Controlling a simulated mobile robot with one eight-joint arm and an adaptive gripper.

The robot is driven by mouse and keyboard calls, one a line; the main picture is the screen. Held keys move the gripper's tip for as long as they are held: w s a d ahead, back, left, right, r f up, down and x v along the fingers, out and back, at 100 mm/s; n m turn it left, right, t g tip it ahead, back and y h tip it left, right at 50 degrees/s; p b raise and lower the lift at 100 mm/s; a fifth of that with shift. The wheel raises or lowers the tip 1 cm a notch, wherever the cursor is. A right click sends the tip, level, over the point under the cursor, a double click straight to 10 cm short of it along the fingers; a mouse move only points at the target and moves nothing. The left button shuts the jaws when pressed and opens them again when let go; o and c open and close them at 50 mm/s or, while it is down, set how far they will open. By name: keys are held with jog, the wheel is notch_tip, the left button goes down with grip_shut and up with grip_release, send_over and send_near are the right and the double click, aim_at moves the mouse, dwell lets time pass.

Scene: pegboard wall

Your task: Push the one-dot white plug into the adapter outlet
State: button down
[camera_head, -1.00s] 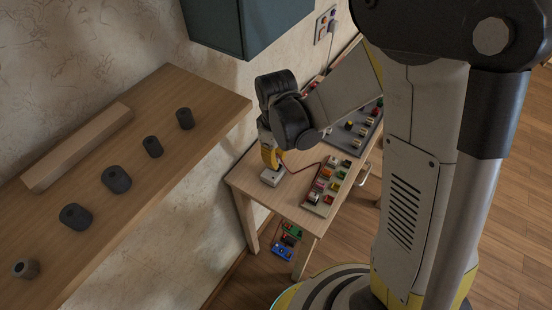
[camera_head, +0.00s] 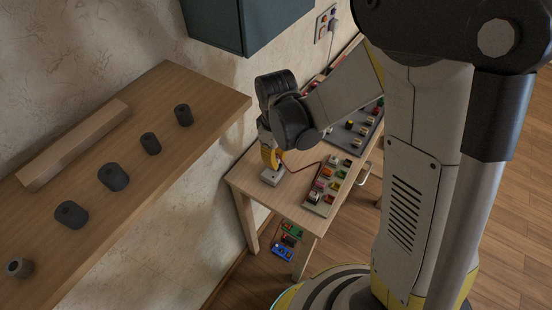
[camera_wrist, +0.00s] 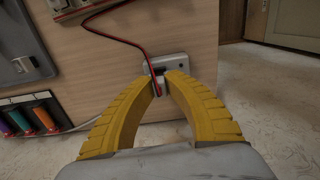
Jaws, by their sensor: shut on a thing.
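The adapter (camera_head: 271,177) is a small pale box near the left corner of the wooden table. It also shows in the wrist view (camera_wrist: 174,63), with a dark socket on its face. My gripper (camera_head: 269,156) points down at the adapter in the head view. In the wrist view its yellow fingers (camera_wrist: 160,84) are shut on a small pale plug (camera_wrist: 158,88) right at the adapter. A red and black cable (camera_wrist: 127,42) runs from the plug. The fingers hide much of the plug. I cannot see its dot or tell how deep it sits.
A board of coloured switches (camera_head: 327,185) lies on the table (camera_head: 285,196) just right of the adapter. A grey panel (camera_head: 352,140) lies farther back. A wooden shelf (camera_head: 150,100) with several dark cylinders is at left. A teal cabinet (camera_head: 240,25) hangs above.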

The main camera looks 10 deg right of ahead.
aim_at(276, 157)
jog(key=shift+f+b, duration=0.5)
jog(key=shift+f, duration=0.1)
jog(key=c, duration=1.4)
grip_release()
jog(key=shift+r, duration=0.15)
jog(key=shift+r+p, duration=1.95)
jog(key=shift+r, duration=0.5)
